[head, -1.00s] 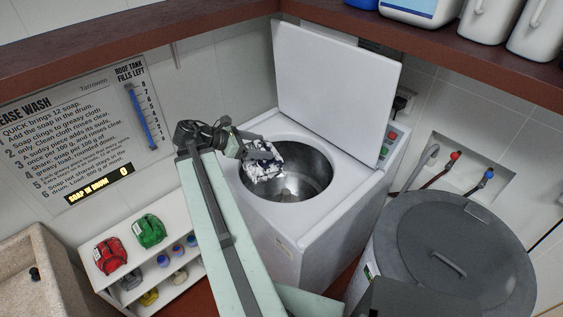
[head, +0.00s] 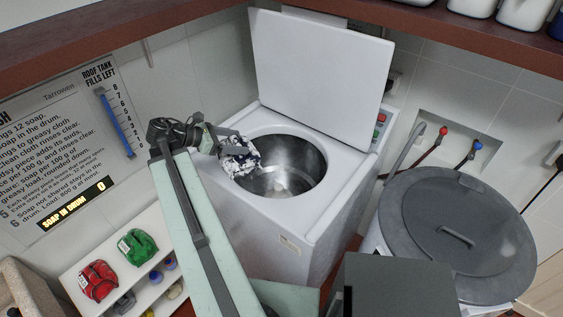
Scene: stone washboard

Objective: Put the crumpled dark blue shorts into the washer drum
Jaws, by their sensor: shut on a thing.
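My gripper (head: 224,142) is shut on the crumpled dark blue shorts (head: 241,158), which show large white patches. The bundle hangs at the left side of the washer's round opening, overlapping its rim in the picture. I cannot tell whether it touches the rim. The washer drum (head: 306,160) is bare shiny metal inside, with a pale piece at its bottom. The white washer (head: 255,222) stands with its lid (head: 320,75) raised. The gripper's fingertips are partly hidden by the cloth.
A large grey round-lidded tank (head: 420,205) stands right of the washer. A low white shelf (head: 75,275) with red (head: 98,280) and green (head: 137,244) items is at lower left. A brown ledge (head: 420,20) runs overhead. Taps and hoses are on the right wall.

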